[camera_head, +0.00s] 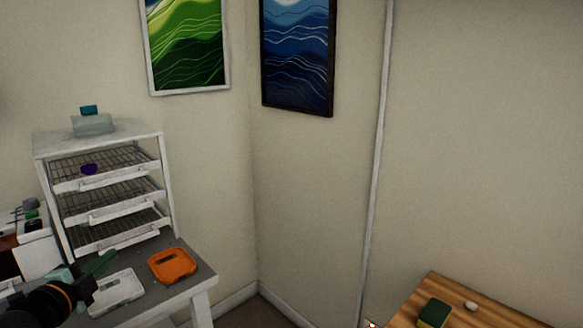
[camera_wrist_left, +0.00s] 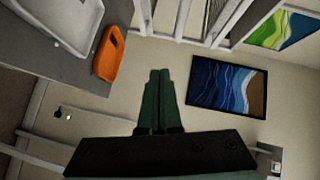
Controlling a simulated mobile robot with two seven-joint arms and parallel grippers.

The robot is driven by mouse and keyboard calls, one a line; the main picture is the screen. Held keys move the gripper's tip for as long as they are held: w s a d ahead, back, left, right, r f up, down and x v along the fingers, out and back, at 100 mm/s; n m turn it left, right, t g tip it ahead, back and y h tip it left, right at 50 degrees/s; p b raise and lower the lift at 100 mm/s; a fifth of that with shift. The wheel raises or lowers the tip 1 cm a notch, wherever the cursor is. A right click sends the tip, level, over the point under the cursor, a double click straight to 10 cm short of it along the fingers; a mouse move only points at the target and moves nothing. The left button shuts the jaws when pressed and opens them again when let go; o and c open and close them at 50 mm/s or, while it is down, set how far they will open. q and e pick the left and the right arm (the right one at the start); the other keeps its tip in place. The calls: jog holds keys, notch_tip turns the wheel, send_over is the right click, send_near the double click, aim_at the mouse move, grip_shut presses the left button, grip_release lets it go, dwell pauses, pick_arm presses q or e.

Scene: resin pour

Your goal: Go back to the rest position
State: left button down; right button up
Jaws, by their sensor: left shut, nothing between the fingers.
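My left gripper (camera_head: 103,263) is at the lower left of the head view, over the grey table near the white tray. Its green fingers also show in the left wrist view (camera_wrist_left: 159,75), pressed together with nothing between them. The gripper is apart from the orange tray (camera_head: 173,265), which lies flat on the grey table (camera_head: 205,276) to its right. The white tray (camera_head: 117,291) lies on the table just below the fingers. My right gripper is in neither view.
A wooden table (camera_head: 480,300) with a green and yellow sponge (camera_head: 434,313) is at the lower right. Floor lies between the tables.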

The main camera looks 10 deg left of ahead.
pick_arm(q)
jog(key=s+d+f+n+g+h+p, duration=0.1)
jog(key=s+d+f+n+g, duration=0.15)
jog(key=s+d+f, duration=0.6)
jog(key=s+d+f+n+g+h+p, duration=0.1)
jog(key=s+d+f+n+g, duration=0.2)
jog(key=f, duration=1.1)
jog(key=s+d+f+n, duration=0.3)
jog(key=s+d+f, duration=0.2)
jog(key=s+d, duration=0.1)
jog(key=s+d+f+n+g+h+p, duration=0.1)
jog(key=s+d+f+n, duration=0.3)
jog(key=s+d, duration=0.3)
jog(key=shift+s+d+f, duration=0.3)
jog(key=shift+d+f, duration=0.1)
jog(key=shift+d, duration=0.2)
